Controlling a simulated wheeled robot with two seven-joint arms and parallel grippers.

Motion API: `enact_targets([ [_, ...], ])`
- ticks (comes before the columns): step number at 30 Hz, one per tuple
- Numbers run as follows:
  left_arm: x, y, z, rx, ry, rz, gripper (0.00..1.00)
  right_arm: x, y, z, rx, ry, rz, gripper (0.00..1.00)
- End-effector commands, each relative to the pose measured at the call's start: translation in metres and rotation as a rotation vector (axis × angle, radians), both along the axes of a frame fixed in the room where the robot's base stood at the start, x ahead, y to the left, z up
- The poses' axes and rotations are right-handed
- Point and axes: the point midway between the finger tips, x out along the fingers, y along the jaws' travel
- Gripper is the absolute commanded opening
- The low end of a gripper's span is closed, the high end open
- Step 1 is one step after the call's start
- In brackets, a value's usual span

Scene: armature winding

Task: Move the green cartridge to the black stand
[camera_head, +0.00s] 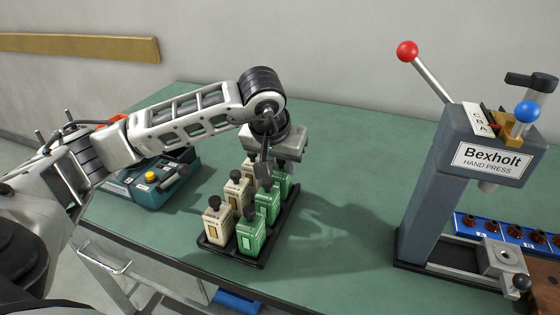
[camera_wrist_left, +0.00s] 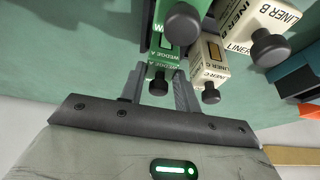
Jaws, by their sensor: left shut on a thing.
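Several green cartridges with dark knobs (camera_head: 250,235) stand in the right row of a black tray (camera_head: 275,240) on the bench. My left gripper (camera_head: 268,163) is over the tray's far end, pointing down. In the left wrist view its fingers (camera_wrist_left: 160,90) are shut on the far green cartridge (camera_wrist_left: 160,71), whose label begins "WEDGE". In the head view that cartridge (camera_head: 284,182) is partly hidden by the gripper. Another green cartridge (camera_wrist_left: 175,30) stands beyond it in the wrist view. The tray is the only black holder I can make out. My right gripper is out of view.
Cream cartridges marked "LINER" (camera_head: 217,222) fill the tray's left row, close beside the fingers. A blue-grey box with a yellow button (camera_head: 150,178) stands left. The Bexholt hand press (camera_head: 440,190) and a blue rack (camera_head: 500,232) stand right. The green bench between is clear.

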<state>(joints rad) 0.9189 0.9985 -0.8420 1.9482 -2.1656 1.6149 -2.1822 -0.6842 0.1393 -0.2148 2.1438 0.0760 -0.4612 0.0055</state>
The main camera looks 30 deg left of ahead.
Motion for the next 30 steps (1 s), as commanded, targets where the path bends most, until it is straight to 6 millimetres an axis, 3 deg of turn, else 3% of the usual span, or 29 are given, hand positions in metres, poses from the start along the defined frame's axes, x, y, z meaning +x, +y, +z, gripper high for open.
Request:
enact_targets([
  [7, 0.0002, 0.0001, 0.0007, 0.000, -0.001, 0.000, 0.00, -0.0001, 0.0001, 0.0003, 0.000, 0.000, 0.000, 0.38],
  [8, 0.0002, 0.0001, 0.0007, 0.000, -0.001, 0.000, 0.35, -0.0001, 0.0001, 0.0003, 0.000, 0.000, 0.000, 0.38],
  [10, 0.0002, 0.0001, 0.0007, 0.000, -0.001, 0.000, 0.54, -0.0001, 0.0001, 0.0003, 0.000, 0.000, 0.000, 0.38],
  [11, 0.0002, 0.0000, 0.0007, 0.000, -0.001, 0.000, 0.57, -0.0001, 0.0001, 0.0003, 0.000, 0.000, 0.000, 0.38],
  [30, 0.0000, 0.0000, 0.0026, 0.000, 0.000, 0.000, 0.57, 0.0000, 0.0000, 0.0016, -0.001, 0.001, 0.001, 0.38],
])
